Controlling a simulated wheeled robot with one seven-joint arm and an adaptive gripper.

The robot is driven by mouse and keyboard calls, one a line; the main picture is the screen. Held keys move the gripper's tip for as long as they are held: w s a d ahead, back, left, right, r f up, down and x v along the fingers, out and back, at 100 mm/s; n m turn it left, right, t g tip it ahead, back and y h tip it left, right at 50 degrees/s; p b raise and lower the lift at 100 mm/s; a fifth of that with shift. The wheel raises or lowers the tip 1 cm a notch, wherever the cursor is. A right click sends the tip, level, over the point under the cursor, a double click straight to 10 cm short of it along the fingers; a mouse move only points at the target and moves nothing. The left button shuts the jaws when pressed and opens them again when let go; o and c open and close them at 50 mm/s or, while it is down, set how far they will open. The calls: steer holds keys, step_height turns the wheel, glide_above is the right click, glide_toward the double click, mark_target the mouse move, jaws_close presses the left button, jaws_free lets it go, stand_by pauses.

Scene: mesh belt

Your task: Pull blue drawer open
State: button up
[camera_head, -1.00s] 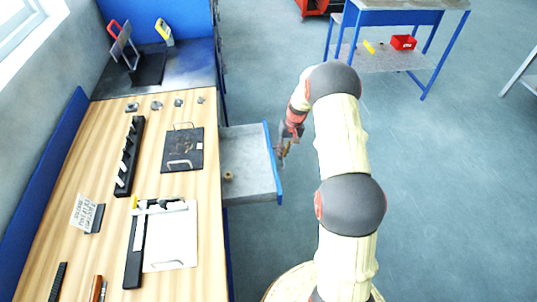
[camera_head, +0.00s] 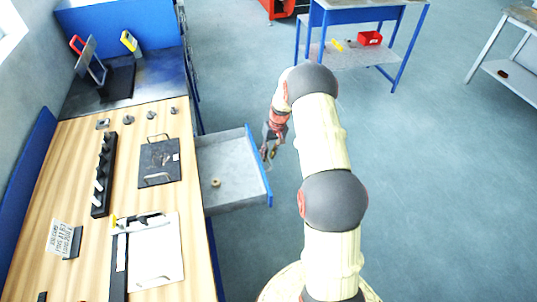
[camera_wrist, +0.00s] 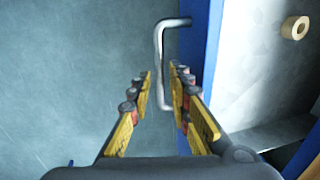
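The blue drawer (camera_head: 232,171) stands pulled far out from the workbench, its grey inside showing and its blue front (camera_head: 258,168) facing right. In the wrist view, the blue drawer front (camera_wrist: 210,60) runs along the right side, with a bent metal handle (camera_wrist: 160,60) standing off it. My gripper (camera_head: 268,154) is at the front's outer side. In the wrist view, my gripper (camera_wrist: 159,82) has its fingers apart, one on each side of the handle bar. The bar lies nearer the right finger, with a gap to the left one. Contact cannot be told.
A small tan ring (camera_head: 216,183) lies in the drawer. The wooden workbench (camera_head: 85,180) holds a black plate (camera_head: 160,163), a white board (camera_head: 155,255) and a black rack (camera_head: 104,175). Open floor lies to the right. A blue-legged table (camera_head: 365,62) stands at the back.

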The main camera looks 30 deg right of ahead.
steer(key=shift+o, duration=0.6)
steer(key=shift+r, duration=0.15)
step_height(320, 180, up, 12)
steer(key=d, duration=0.2)
steer(key=shift+s+f, duration=0.25)
steer(key=shift+s, duration=0.1)
steer(key=shift+d, duration=0.15)
